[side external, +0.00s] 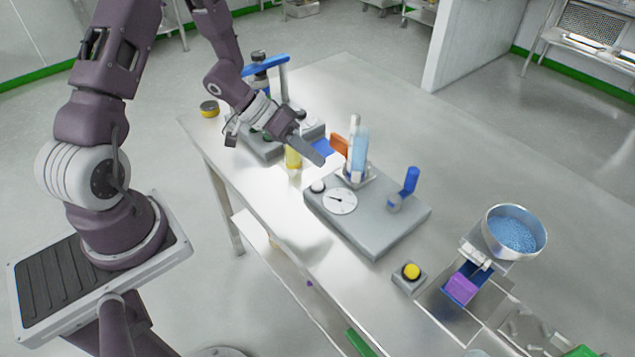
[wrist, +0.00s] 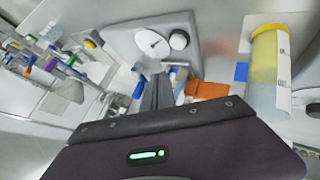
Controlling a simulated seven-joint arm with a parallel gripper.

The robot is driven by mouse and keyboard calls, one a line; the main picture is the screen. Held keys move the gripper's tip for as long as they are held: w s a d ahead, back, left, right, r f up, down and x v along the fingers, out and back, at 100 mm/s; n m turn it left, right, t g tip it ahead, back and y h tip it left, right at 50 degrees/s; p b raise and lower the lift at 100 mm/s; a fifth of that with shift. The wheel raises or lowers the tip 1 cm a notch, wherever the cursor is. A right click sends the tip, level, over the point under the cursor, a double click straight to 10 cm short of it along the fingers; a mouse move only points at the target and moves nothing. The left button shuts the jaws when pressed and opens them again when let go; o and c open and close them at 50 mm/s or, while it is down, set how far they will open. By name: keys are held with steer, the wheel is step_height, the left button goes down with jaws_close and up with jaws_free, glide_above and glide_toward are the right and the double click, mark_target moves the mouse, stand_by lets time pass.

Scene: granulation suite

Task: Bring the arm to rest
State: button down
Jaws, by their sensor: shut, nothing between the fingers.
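My gripper (side external: 315,152) hangs above the steel table, left of the grey dial unit. Its fingers are together with nothing between them. In the wrist view the shut fingers (wrist: 158,92) point toward the dial unit (wrist: 150,42). In the side view, my arm reaches over the table from the left, bent at the elbow. No object is in contact with the fingers as far as I can see.
The grey dial unit (side external: 372,228) carries a blue-filled tube (side external: 360,152) and a blue lever (side external: 411,180). A yellow cylinder (side external: 293,158) stands below my wrist. A yellow button (side external: 411,271) and a bowl of blue granules (side external: 514,232) are at right.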

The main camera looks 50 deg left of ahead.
steer(key=shift+r, duration=0.6)
